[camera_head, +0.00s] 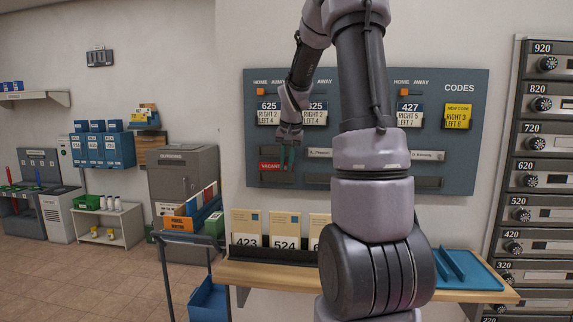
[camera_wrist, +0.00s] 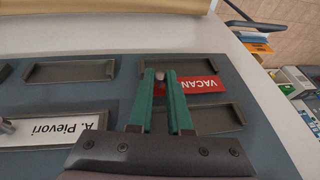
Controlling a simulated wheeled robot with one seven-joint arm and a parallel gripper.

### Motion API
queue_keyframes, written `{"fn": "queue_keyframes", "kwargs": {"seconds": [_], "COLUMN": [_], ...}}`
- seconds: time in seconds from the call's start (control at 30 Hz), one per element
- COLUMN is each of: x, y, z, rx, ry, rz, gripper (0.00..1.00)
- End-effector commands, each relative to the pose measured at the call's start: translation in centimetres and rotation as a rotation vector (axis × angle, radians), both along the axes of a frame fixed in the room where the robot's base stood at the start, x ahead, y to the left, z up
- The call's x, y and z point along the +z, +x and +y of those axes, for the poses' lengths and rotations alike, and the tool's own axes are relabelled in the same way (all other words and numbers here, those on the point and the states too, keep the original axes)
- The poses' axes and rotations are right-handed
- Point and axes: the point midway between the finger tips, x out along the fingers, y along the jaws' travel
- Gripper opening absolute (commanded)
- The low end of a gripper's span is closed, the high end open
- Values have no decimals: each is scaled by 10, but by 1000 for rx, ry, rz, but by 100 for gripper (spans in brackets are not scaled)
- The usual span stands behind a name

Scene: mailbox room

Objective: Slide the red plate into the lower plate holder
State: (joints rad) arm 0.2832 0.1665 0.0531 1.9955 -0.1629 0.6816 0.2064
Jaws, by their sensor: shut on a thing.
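The red plate (camera_head: 270,166), lettered VACANT, is in front of the dark panel at its lower left. It also shows upside down in the wrist view (camera_wrist: 203,86). My gripper (camera_wrist: 160,75) has its green fingers closed around a small pale knob at one end of the plate; they also show in the head view (camera_head: 287,160). The plate lies between two empty slotted holders, overlapping neither fully. The lower plate holder (camera_wrist: 180,64) is at the top of the wrist view; the upper one (camera_wrist: 215,119) is partly behind a finger. The gap between plate and panel cannot be judged.
A white name plate, A. Pievori (camera_wrist: 65,133), sits in a neighbouring holder, with an empty holder (camera_wrist: 70,70) below it on the panel. A wooden shelf (camera_head: 270,272) with numbered cards (camera_head: 285,229) is below the panel. Mailboxes (camera_head: 541,160) stand at right.

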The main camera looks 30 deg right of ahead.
Motion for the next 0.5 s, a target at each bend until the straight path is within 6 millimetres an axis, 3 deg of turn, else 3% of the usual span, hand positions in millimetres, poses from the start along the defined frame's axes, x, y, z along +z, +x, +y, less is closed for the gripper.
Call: {"fn": "queue_keyframes", "kwargs": {"seconds": [0.5], "x": [-9], "y": [0], "z": [0], "rx": [0], "ry": [0], "rz": [0], "gripper": [0]}}
